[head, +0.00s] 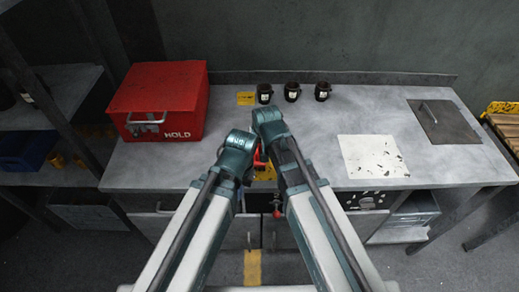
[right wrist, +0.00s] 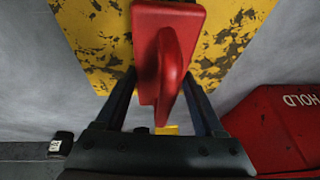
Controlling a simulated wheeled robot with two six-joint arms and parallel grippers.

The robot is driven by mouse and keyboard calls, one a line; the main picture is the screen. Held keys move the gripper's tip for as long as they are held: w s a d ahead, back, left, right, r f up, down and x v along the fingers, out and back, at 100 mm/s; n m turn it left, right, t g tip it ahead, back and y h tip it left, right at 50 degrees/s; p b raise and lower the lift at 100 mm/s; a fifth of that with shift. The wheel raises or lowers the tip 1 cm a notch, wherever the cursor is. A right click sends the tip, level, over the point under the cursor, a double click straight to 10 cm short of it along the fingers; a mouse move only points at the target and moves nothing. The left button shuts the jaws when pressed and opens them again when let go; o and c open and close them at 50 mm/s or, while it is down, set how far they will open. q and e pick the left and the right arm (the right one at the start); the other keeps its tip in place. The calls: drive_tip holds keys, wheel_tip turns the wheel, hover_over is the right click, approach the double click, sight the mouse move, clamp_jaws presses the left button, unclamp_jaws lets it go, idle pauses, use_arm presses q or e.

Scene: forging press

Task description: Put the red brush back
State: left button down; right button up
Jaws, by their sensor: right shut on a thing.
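The red brush (right wrist: 168,60) is between the two dark fingers of my right gripper (right wrist: 160,82) in the right wrist view, and the gripper is shut on it. In the head view a little of its red (head: 260,157) shows between my two wrists, over the front of the bench. A worn yellow patch (right wrist: 95,40) is behind the brush in the right wrist view. In the head view some yellow (head: 266,173) shows between the arms. My left gripper (head: 246,172) is mostly hidden by its own wrist, and its jaws cannot be made out.
A red HOLD box (head: 160,98) stands on the grey bench (head: 230,100) at left. Three dark cups (head: 291,91) stand along the back beside a yellow tag (head: 246,98). A speckled white plate (head: 371,156) and a dark handled panel (head: 444,121) are at right. Bench between is clear.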

drive_tip(key=shift+f, duration=0.15)
drive_tip(key=o, duration=1.3)
drive_tip(key=p+v, duration=1.1)
drive_tip(key=v, duration=0.1)
drive_tip(key=shift+r, duration=0.2)
